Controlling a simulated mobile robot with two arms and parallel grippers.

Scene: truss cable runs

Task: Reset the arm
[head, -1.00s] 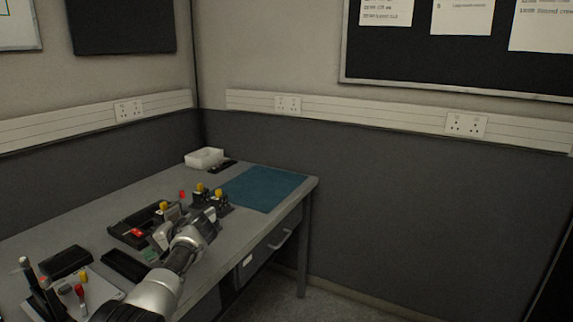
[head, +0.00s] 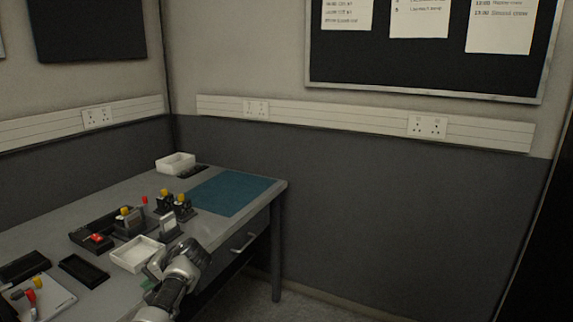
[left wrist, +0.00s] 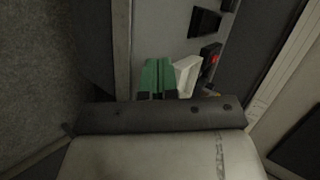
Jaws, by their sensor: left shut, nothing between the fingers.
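My left arm comes in from the bottom of the head view. Its gripper (head: 148,285) is at the front edge of the grey workbench (head: 135,192), mostly hidden behind my wrist, with a bit of green fingertip showing. In the left wrist view the two green fingers (left wrist: 157,74) are together, with nothing between them. An open white tray (head: 137,254) is on the bench just beyond the wrist, and also shows in the left wrist view (left wrist: 187,74). My right gripper is in neither view.
Several dark holders with yellow tops (head: 181,205) stand mid-bench. A black tray with a red item (head: 95,238) and an empty black tray (head: 83,270) are to the left. A teal mat (head: 232,194) is bare. A white box (head: 175,163) is at the back. Floor is clear to the right.

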